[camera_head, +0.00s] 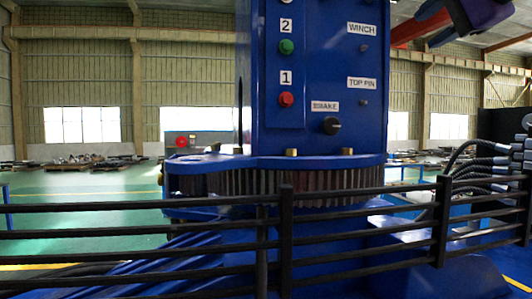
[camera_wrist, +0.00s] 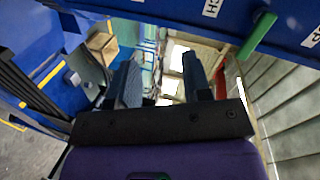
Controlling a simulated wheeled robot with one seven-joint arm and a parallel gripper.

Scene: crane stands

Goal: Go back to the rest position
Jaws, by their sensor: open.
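My gripper (camera_wrist: 163,78) is open and empty in the wrist view, its two dark fingers apart with nothing between them. Part of my arm's purple and dark end shows at the top right of the head view, cut off by the edge. The blue crane column (camera_head: 318,135) stands in the middle of the head view. It carries a green button (camera_head: 286,47) beside label 2, a red button (camera_head: 286,100) beside label 1, and a black knob (camera_head: 331,125) under the BRAKE label. In the wrist view a blue labelled panel (camera_wrist: 225,25) with a green bar-like part (camera_wrist: 257,36) lies beyond the fingers, apart from them.
A black railing (camera_head: 286,240) crosses the front of the head view. Behind it are a toothed ring (camera_head: 290,183) under the column and thick black hoses (camera_head: 470,160) at the right. A grey box with a red button (camera_head: 198,141) stands left. Green floor (camera_head: 85,200) is open farther left.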

